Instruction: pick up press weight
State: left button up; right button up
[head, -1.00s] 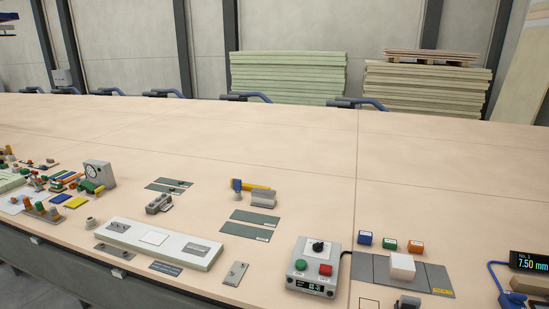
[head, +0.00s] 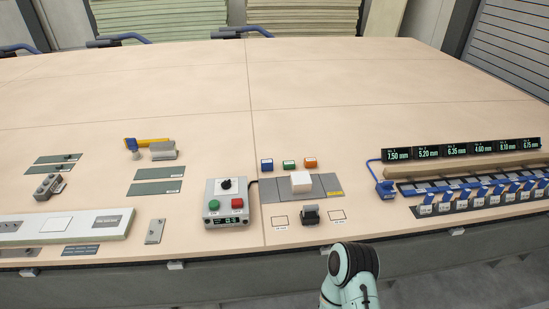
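No label marks the press weight, so I cannot tell for certain which block it is. A dark grey block with a paler front (head: 310,215) stands near the table's front edge, between two outlined squares. Another grey block (head: 162,151) lies farther back on the left, beside a yellow and blue tool (head: 146,143). A smaller grey metal piece (head: 48,187) sits at the far left. A pale arm link of mine with a black joint shows at the bottom, right of centre. Neither gripper is in view.
A control box (head: 226,202) with green and red buttons stands left of the dark block. Behind the block, a white block (head: 300,182) sits on a grey mat (head: 270,190). Gauge displays (head: 460,149) and blue clips (head: 485,200) fill the right. The table's back (head: 300,85) is clear.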

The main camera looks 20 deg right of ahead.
aim_at(310, 215)
jog(key=z, duration=1.25)
